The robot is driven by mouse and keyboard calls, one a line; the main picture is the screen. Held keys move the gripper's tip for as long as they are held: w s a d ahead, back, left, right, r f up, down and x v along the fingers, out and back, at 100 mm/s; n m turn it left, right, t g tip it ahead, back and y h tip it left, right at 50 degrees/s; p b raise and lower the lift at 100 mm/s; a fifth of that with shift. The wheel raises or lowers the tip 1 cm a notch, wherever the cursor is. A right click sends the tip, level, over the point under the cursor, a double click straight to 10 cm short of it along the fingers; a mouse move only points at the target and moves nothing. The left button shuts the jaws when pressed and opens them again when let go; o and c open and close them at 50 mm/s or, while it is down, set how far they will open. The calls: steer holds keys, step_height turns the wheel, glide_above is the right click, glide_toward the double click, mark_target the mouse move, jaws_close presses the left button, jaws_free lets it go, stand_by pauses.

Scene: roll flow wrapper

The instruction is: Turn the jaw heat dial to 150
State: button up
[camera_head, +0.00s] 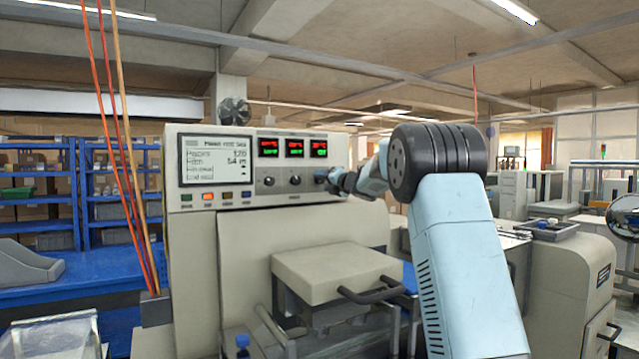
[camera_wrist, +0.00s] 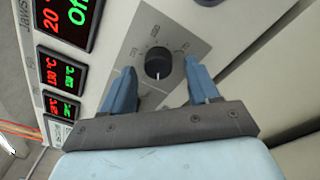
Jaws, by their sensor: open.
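The jaw heat dial (camera_wrist: 158,66) is a round black knob on a grey plate with small scale marks, next to a display labelled "JAWS" in the wrist view. I cannot make out the exact setting of its pointer. My gripper (camera_wrist: 159,68) is open, with one blue finger on each side of the knob; gaps show between the fingers and the knob. In the head view my gripper (camera_head: 336,179) is at the right end of the panel's knob row and hides this dial. The jaw display (camera_head: 319,147) above it has red and green digits; its wrist view (camera_wrist: 67,18) is cut off.
Two other black knobs (camera_head: 282,181) sit left of my gripper, below two more displays (camera_head: 281,147). A row of coloured buttons (camera_head: 216,196) and a text screen (camera_head: 214,160) are further left. A boxy cover with black handles (camera_head: 335,273) juts out below the panel.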

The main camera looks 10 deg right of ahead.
steer(key=shift+w+a, duration=0.15)
steer(key=shift+w, duration=0.1)
steer(key=shift+c, duration=0.2)
